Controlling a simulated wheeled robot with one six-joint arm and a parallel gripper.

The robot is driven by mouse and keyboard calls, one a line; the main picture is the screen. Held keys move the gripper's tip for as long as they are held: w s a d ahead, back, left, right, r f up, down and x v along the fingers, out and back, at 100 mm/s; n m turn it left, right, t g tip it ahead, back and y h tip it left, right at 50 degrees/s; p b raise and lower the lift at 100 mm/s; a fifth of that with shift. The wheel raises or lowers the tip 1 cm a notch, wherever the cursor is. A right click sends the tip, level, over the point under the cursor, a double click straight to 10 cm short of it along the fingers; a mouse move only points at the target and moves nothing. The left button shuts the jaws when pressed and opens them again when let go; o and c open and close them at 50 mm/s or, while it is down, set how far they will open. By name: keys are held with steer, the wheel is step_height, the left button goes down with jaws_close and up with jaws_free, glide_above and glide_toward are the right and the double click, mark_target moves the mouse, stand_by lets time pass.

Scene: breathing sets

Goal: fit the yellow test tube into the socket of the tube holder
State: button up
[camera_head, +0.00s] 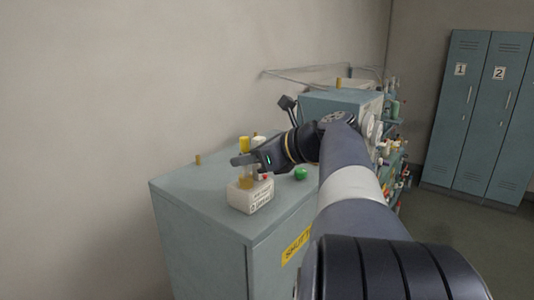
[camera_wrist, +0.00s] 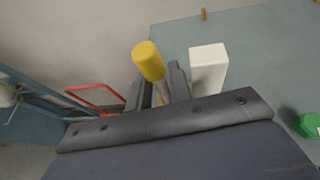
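The yellow test tube (camera_head: 244,145) stands roughly upright in the head view, its yellow cap above my gripper (camera_head: 245,161). In the wrist view the yellow cap (camera_wrist: 148,60) rises between the two dark fingers of my gripper (camera_wrist: 160,88), which are closed around the tube. The white tube holder (camera_head: 250,196), with printed labels, stands on the cabinet directly below my gripper. The yellowish lower part of the tube shows at the holder's top. I cannot tell whether its end is in the socket.
The grey-blue cabinet top (camera_head: 185,187) is mostly clear on the left. A green round object (camera_head: 300,174) lies right of the holder. A pale block (camera_wrist: 208,68) is beside the tube in the wrist view. A small brass-coloured peg (camera_head: 198,160) stands near the wall.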

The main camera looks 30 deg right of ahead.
steer(key=v, duration=1.1)
steer(key=shift+s+b, duration=0.3)
steer(key=shift+b, duration=0.1)
steer(key=shift+w+d, duration=0.1)
steer(key=shift+w, duration=0.05)
steer(key=p+x, duration=0.1)
steer(key=x, duration=1)
steer(key=shift+w+a+f, duration=0.25)
steer(key=shift+w+f, duration=0.05)
steer(key=shift+r, duration=0.15)
